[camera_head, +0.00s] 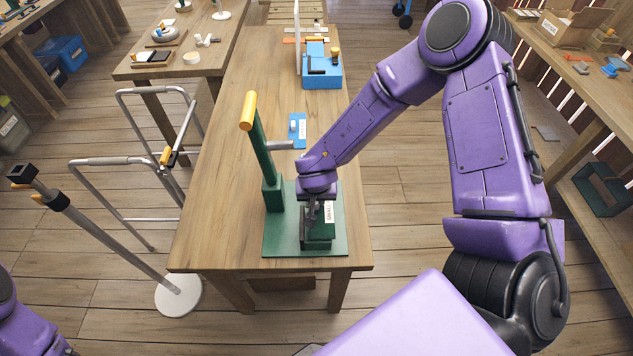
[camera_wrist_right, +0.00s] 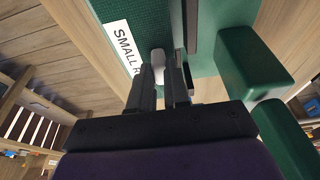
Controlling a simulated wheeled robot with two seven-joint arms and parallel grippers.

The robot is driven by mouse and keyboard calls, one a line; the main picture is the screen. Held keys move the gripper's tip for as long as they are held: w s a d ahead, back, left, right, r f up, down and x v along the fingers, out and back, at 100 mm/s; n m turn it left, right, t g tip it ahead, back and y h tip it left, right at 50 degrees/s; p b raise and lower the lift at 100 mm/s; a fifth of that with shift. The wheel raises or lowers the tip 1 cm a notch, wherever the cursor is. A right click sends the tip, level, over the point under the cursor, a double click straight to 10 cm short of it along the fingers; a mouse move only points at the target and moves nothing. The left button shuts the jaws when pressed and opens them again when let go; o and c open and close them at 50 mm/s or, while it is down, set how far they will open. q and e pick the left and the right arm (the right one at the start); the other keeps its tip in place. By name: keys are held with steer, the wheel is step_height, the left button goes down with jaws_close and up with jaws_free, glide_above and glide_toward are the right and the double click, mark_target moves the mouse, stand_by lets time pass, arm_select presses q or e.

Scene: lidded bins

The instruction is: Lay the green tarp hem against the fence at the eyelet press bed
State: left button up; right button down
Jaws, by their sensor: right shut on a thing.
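The eyelet press stands at the near end of the wooden table, with a green base plate (camera_head: 277,240) and an upright green lever with a yellow handle (camera_head: 248,112). The right gripper (camera_wrist_right: 166,75) hides most of the grip, and I cannot tell whether the hem touches the fence. My left gripper is out of view.
A blue plate (camera_head: 297,130) lies behind the press, and a blue box-like fixture (camera_head: 322,72) stands farther back. Grey metal rails (camera_head: 130,160) and a pole on a white round base (camera_head: 178,295) stand left of the table. The tabletop's middle is mostly clear.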

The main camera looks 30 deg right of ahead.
steer(key=shift+f, duration=0.3)
stand_by(0.4)
steer(key=c, duration=1)
jaws_free()
steer(key=shift+r, duration=0.1)
steer(key=v, duration=1)
steer(key=shift+s+r, duration=0.15)
steer(key=shift+r, duration=0.05)
